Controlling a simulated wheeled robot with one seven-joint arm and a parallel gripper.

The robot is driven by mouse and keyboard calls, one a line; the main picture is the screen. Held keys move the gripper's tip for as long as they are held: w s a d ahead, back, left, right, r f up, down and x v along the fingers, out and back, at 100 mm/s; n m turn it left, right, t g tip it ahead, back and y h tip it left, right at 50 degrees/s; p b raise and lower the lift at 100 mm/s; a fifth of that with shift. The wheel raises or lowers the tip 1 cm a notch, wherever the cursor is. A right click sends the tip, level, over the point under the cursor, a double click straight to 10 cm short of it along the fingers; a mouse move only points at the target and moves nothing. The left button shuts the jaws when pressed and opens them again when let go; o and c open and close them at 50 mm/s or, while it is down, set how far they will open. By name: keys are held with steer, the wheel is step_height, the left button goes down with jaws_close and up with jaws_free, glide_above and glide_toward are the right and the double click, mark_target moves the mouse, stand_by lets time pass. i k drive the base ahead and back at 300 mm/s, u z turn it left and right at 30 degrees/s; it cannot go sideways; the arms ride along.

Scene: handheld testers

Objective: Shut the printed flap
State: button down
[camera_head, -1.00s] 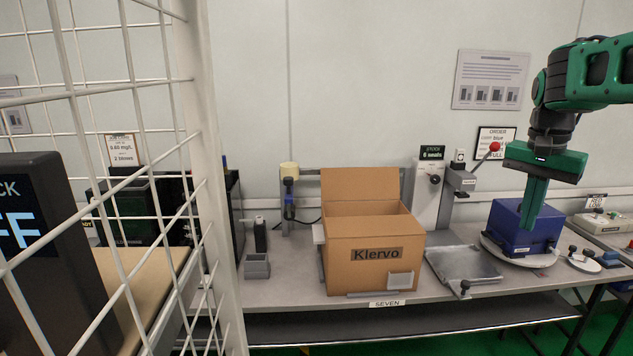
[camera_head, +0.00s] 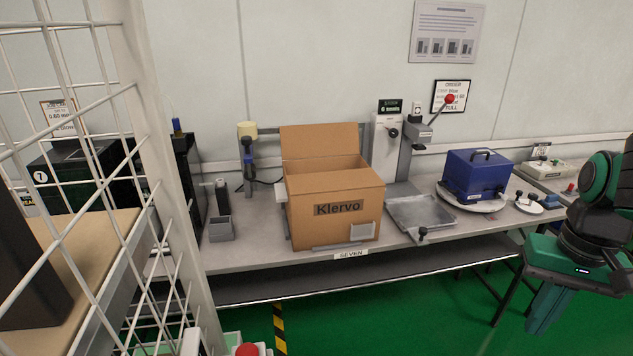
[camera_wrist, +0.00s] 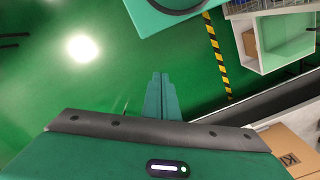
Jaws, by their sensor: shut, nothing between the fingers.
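The cardboard box (camera_head: 335,224) stands on the bench, with "Klervo" printed on its front. A plain back flap (camera_head: 320,142) stands up behind the opening. A flat cardboard panel (camera_head: 330,181) appears to lie across the front part of the top, and a darker gap shows behind it. I cannot tell whether the printed front is a wall or a hanging flap. My gripper (camera_head: 536,328) is shut and empty, low at the right, in front of the bench and well apart from the box. In the wrist view its fingers (camera_wrist: 160,78) are together over green floor; a box corner (camera_wrist: 290,150) shows lower right.
A grey tray (camera_head: 425,213) and a blue case (camera_head: 477,177) on a round plate stand right of the box. A lever press (camera_head: 390,150) stands behind. A white wire mesh (camera_head: 100,110) blocks the left. Green floor is open before the bench.

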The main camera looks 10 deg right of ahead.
mark_target(330, 140)
steer(key=k, duration=0.65)
steer(key=z, duration=0.5)
steer(key=i, duration=1.85)
steer(key=u, duration=0.8)
steer(key=i, duration=0.25)
steer(key=u, duration=0.2)
